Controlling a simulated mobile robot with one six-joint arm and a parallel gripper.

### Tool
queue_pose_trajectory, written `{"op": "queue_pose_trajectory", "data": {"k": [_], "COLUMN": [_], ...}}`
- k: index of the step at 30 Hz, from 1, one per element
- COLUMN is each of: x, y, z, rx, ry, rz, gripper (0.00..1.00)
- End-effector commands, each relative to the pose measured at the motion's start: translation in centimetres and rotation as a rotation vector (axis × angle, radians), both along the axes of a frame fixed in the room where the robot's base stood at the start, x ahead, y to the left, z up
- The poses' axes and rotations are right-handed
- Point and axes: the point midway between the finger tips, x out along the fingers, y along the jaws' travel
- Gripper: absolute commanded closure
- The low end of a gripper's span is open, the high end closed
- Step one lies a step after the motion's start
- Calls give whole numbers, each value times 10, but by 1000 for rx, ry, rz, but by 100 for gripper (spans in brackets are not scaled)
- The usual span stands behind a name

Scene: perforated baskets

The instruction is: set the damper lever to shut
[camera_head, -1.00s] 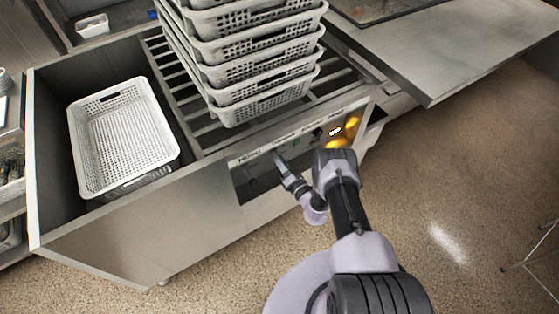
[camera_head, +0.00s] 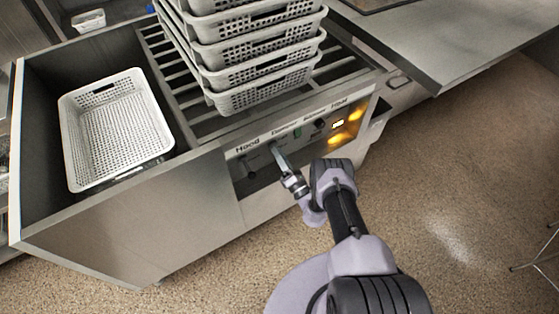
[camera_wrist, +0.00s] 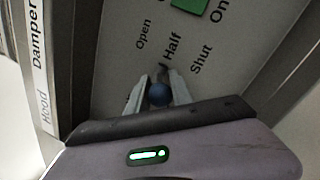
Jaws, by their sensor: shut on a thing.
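The tip lies by the word Half, between Open on the left and Shut on the right. My gripper (camera_wrist: 157,88) has a finger on each side of the knob and is shut on it. In the head view my gripper (camera_head: 281,157) is at the front control panel (camera_head: 262,164), under the damper label; the lever is hidden there by the fingers.
A dark knob (camera_head: 247,168) sits left of my gripper under the Hood label. A green switch (camera_head: 298,132) and yellow lights (camera_head: 345,132) are to the right. Stacked white baskets (camera_head: 262,72) stand on the slatted top; another basket (camera_head: 118,130) lies in the left bin. The floor in front is clear.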

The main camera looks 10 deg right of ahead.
Motion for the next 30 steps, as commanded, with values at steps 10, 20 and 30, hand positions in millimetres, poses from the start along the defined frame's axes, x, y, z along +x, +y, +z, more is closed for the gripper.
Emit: {"op": "queue_pose_trajectory", "data": {"k": [10,20,30], "x": [1,1,-8], "y": [0,0,-5], "z": [-4,-4,-15], "rx": [38,38,39], "ry": [-116,-115,-112], "rz": [0,-1,3], "gripper": [100,55,55]}}
